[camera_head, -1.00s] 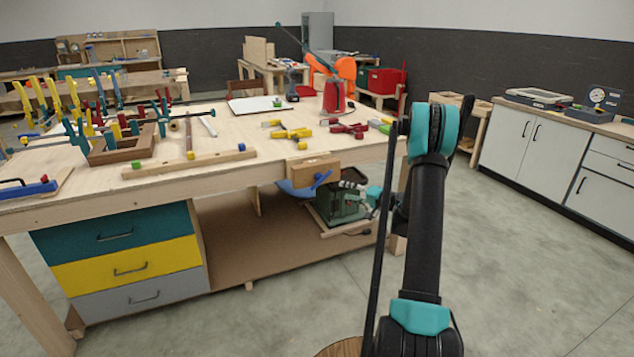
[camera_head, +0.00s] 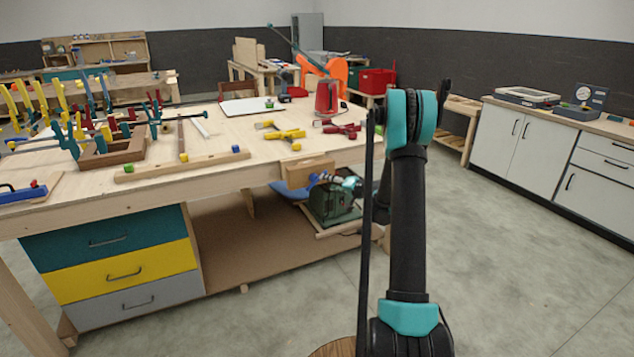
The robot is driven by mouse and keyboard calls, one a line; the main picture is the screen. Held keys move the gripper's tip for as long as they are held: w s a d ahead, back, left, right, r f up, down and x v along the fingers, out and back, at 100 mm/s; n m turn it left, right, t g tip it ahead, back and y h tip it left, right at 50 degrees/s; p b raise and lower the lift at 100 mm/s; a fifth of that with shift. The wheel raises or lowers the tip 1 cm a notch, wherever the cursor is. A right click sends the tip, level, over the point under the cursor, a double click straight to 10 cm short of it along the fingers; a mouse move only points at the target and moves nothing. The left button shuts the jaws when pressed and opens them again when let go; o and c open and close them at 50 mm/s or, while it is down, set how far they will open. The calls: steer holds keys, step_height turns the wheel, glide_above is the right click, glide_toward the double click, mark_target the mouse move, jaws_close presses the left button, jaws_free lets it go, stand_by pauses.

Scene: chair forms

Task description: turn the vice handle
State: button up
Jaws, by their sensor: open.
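The vice with its wooden jaw (camera_head: 308,171) is fixed to the front edge of the workbench (camera_head: 220,172). Its small blue handle (camera_head: 314,180) shows just below and to the right of the jaw. My gripper (camera_head: 330,180) is open, with its fingertips at or very near the handle. It is small and partly hidden behind my arm, and I cannot tell whether the fingers touch the handle or stand around it.
A green machine (camera_head: 332,203) stands on the low shelf below the vice. A blue object (camera_head: 287,189) lies behind the vice. Clamps, a red can (camera_head: 326,98) and wooden pieces cover the benchtop. White cabinets (camera_head: 545,145) stand at the right. The floor between is clear.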

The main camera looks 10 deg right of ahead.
mark_target(318, 181)
steer(key=x, duration=0.8)
steer(key=shift+w, duration=0.1)
steer(key=shift+c, duration=0.6)
steer(key=c, duration=1)
steer(key=m+y, duration=0.2)
steer(key=m, duration=0.2)
steer(key=shift+t, duration=0.3)
steer(key=shift+c, duration=0.2)
steer(key=o, duration=1.2)
steer(key=shift+c, duration=0.2)
